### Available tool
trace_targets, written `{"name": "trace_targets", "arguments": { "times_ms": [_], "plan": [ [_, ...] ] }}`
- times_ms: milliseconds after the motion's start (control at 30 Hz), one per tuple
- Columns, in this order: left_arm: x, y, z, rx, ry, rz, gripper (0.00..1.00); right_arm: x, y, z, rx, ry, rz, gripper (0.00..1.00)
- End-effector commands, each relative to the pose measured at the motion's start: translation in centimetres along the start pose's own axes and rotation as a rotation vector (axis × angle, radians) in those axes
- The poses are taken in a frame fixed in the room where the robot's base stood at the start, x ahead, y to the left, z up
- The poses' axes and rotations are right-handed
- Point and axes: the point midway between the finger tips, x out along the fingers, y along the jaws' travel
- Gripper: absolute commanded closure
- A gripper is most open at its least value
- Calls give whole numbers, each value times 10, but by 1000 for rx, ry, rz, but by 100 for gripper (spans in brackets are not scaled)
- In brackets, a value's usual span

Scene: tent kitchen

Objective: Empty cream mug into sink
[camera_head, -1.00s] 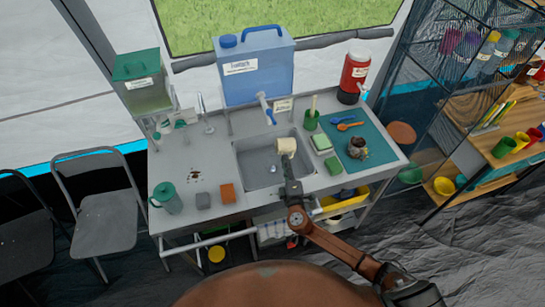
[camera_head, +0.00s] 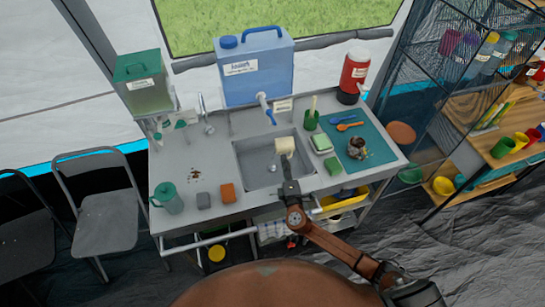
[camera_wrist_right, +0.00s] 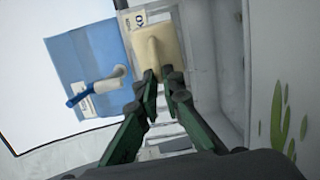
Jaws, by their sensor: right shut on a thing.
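The cream mug (camera_head: 286,146) is held up over the sink (camera_head: 256,176), towards its back right part. My right gripper (camera_head: 288,174) is shut on the mug from the near side. In the right wrist view the mug (camera_wrist_right: 158,50) shows as a cream shape just beyond my right fingertips (camera_wrist_right: 163,80). I cannot tell how far the mug is tilted, and its inside is hidden. My left gripper is not in view.
A blue water container (camera_head: 254,72) with a tap (camera_head: 266,107) stands behind the sink. A green cup with a brush (camera_head: 310,120), a green sponge (camera_head: 333,166) and a teal mat (camera_head: 376,138) lie to the right. A green jug (camera_head: 168,198) stands on the left.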

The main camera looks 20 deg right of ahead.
Motion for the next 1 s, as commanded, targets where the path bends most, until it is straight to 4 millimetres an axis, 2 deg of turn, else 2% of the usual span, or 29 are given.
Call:
{"name": "trace_targets", "arguments": {
  "times_ms": [567, 1000],
  "plan": [
    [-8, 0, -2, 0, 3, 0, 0, 0, 4, -6, -149, 2, 3, 100],
    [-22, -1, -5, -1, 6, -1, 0, 0, 7, -17, -419, 4, 4, 100]
  ]
}}
